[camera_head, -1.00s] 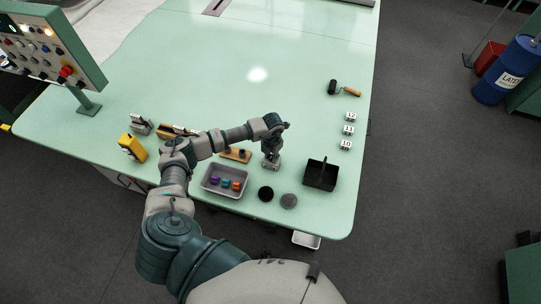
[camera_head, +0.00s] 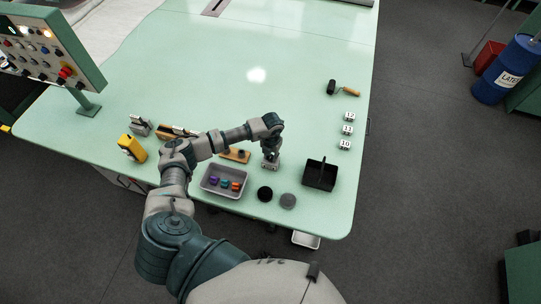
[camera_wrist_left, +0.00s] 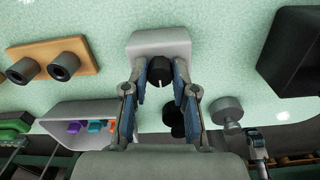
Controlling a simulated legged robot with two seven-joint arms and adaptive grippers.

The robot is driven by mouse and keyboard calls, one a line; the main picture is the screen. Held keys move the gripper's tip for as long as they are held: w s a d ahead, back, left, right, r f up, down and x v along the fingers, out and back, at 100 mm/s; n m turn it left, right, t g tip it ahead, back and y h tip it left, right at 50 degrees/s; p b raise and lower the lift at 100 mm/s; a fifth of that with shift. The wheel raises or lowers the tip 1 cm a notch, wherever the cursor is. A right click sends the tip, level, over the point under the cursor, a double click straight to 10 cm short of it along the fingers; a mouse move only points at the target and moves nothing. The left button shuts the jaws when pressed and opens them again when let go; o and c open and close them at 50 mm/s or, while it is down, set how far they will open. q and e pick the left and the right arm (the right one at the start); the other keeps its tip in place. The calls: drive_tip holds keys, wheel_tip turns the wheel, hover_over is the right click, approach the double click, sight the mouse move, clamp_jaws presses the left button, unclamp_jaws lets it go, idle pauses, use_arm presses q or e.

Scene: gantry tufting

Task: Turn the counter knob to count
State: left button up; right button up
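The counter is a small light grey box (camera_wrist_left: 158,44) on the green table, with a round black knob (camera_wrist_left: 160,71) that has a pale pointer line. My left gripper (camera_wrist_left: 160,75) is at the knob, with one finger on each side of it. I cannot tell whether the pads press on the knob or stand just clear of it. In the head view the counter (camera_head: 270,166) shows in part under my left gripper (camera_head: 271,155), which hides the knob.
A grey tray (camera_head: 205,188) with small coloured pieces, a black disc (camera_head: 265,194), a grey disc (camera_head: 288,201) and a black open bin (camera_head: 320,175) stand close by. A wooden block with dark round posts (camera_wrist_left: 52,58) is to the left. Numbered blocks (camera_head: 348,130) lie farther right.

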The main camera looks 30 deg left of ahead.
sight(272, 156)
use_arm(q)
drive_tip(key=o, duration=0.4)
drive_tip(key=shift+w+r, duration=0.2)
drive_tip(key=shift+w, duration=0.05)
drive_tip(key=shift+f, duration=0.15)
drive_tip(key=shift+s, duration=0.1)
wheel_tip(272, 156, up, 12)
drive_tip(key=shift+f, duration=0.1)
